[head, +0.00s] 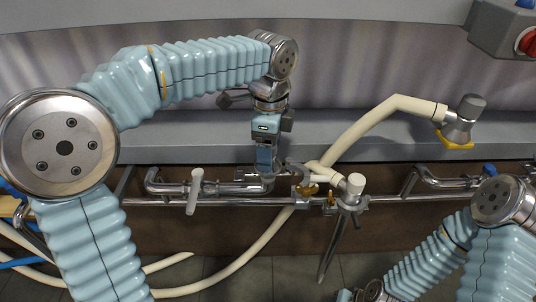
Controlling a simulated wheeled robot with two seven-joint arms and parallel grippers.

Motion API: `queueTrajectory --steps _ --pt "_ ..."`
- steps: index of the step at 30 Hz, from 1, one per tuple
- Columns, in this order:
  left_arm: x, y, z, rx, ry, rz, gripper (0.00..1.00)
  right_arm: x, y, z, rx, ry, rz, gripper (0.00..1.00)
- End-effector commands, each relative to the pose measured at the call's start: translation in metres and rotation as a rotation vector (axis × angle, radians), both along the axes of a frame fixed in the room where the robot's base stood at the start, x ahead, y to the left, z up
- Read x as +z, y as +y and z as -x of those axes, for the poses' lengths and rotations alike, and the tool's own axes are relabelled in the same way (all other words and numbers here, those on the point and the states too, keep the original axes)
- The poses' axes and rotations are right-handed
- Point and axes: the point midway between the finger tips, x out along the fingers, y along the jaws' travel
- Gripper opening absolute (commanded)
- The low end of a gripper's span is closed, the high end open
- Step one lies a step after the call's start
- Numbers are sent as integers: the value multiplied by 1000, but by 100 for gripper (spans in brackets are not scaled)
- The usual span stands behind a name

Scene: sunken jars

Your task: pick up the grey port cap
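A dark grey cylindrical cap (471,104) sits on a metal elbow fitting with a yellow base, on the grey ledge at the right in the head view. I cannot be sure that it is the port cap of the task. My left gripper (267,172) points down in front of the ledge, at the metal pipe near the middle. Its fingertips are small and overlap the pipe, so its opening and anything between the fingers cannot be made out. It is well left of the grey cap. My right gripper (366,293) is at the bottom edge, partly cut off, far below the cap.
A cream hose (368,122) runs from the elbow fitting down across the rail. A white-capped valve (355,184) and a pale handle (195,190) stand on the pipework. A grey box with a red button (529,42) is at top right. The ledge (190,143) is largely clear.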

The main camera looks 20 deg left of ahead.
Motion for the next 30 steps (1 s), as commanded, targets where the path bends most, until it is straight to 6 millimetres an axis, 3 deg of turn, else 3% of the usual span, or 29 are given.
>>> queueTrajectory --steps 2,13,21,23,30 --pt "0 0 0 0 0 0 67 0 0 0 0 0 0 43" --pt "0 0 0 0 1 0 10 0 0 0 0 0 0 43" --pt "2 0 0 0 1 0 8 0 0 0 0 0 0 43" --pt "4 0 0 0 1 0 1 1 0 0 0 0 0 43" --pt "37 -1 3 -1 -3 2 0 6 0 0 1 -1 -1 43"
